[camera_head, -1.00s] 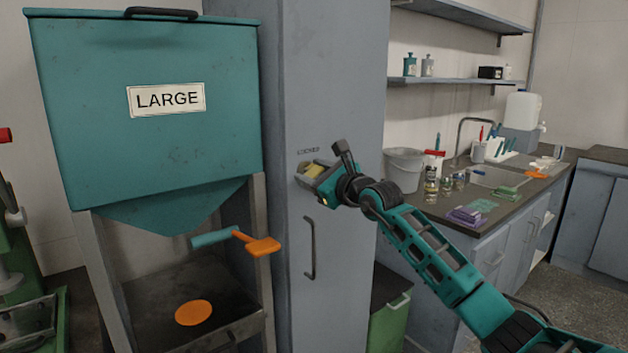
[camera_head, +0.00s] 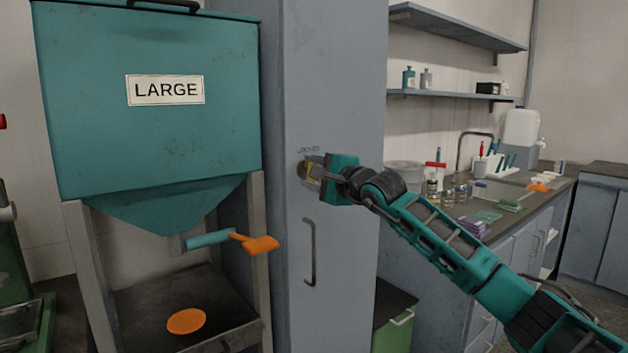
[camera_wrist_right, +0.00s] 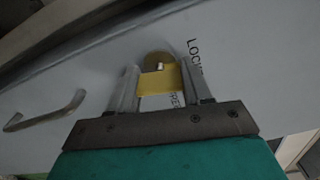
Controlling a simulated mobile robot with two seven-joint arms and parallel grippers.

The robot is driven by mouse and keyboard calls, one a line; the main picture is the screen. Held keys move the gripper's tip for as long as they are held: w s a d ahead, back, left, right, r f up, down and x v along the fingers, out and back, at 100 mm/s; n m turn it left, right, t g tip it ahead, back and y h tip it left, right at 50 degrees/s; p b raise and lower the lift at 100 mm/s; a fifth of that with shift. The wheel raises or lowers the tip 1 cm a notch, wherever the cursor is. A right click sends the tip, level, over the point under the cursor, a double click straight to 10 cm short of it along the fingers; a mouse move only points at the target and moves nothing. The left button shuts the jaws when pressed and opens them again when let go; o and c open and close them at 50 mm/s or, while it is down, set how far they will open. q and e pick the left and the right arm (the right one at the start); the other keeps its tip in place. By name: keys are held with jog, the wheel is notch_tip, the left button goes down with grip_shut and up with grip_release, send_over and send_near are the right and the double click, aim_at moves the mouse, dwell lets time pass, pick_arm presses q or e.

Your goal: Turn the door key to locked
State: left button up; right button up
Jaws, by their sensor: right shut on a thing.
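The tall grey cabinet door (camera_head: 335,120) stands in the middle of the head view, with a vertical bar handle (camera_head: 310,252). Above the handle is the key with its round lock plate (camera_head: 303,169), under small lettering. In the right wrist view the yellow key (camera_wrist_right: 157,83) sits between the fingers in front of the brass lock plate (camera_wrist_right: 158,58); part of the word "LOCKED" shows beside it. My right gripper (camera_head: 313,171) is shut on the key, its fingers on both sides of the key's bow (camera_wrist_right: 157,86). My left gripper is not in view.
A teal hopper (camera_head: 150,140) labelled LARGE stands left of the cabinet, with an orange-ended lever (camera_head: 262,245) sticking out near the door. A counter (camera_head: 480,215) with a sink, a bucket and small bottles lies at right, behind my right arm.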

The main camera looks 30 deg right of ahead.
jog(key=shift+n, duration=0.8)
jog(key=shift+b, duration=0.3)
jog(key=shift+n, duration=0.3)
jog(key=o, duration=1.1)
jog(key=shift+c, duration=0.2)
jog(key=shift+s, duration=0.1)
